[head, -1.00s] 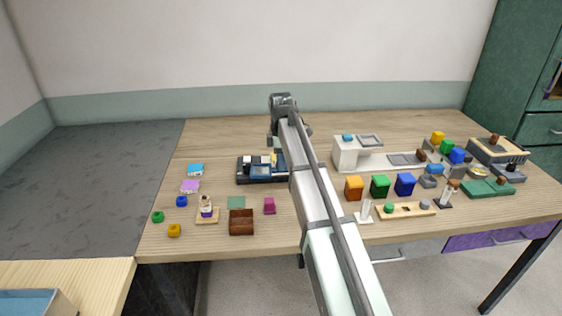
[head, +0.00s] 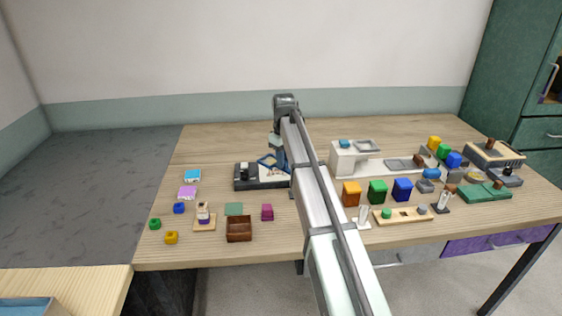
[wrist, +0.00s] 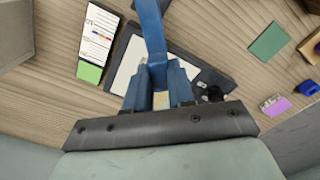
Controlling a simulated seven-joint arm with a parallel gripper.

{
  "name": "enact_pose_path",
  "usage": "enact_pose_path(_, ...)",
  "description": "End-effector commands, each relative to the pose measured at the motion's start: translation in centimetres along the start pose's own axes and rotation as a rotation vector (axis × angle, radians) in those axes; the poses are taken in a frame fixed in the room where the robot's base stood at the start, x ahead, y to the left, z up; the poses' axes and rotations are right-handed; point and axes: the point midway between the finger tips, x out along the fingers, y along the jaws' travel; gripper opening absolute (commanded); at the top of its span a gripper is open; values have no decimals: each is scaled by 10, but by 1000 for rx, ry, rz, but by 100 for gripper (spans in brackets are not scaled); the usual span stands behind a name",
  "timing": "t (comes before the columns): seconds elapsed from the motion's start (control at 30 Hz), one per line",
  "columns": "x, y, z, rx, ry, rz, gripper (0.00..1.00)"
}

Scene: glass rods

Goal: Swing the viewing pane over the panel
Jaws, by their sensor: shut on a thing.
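The viewing pane is a blue frame (head: 267,160), turned at an angle above a dark base (head: 242,184) left of my arm in the head view. In the wrist view a blue bar of the pane (wrist: 152,28) runs up from between my fingers. My gripper (wrist: 159,82) is shut on this bar; it also shows in the head view (head: 279,158). The panel (wrist: 128,62) is a pale face on the dark base, partly behind the bar and fingers. The arm hides the base's right end in the head view.
A white and green card (wrist: 96,38) lies beside the base in the wrist view. Blocks and a white fixture (head: 345,160) stand right. The table behind is clear.

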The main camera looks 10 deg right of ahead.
Motion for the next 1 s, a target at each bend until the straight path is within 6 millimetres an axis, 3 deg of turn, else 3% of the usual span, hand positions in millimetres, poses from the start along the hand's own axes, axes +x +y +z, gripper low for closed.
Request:
enact_pose_path(0.4,0,11,2,169,-2,1,0)
enact_pose_path(0.93,0,12,2,187,-2,1,0)
enact_pose_path(0.97,0,12,2,186,-2,1,26)
enact_pose_path(1.0,0,12,2,186,-2,0,30)
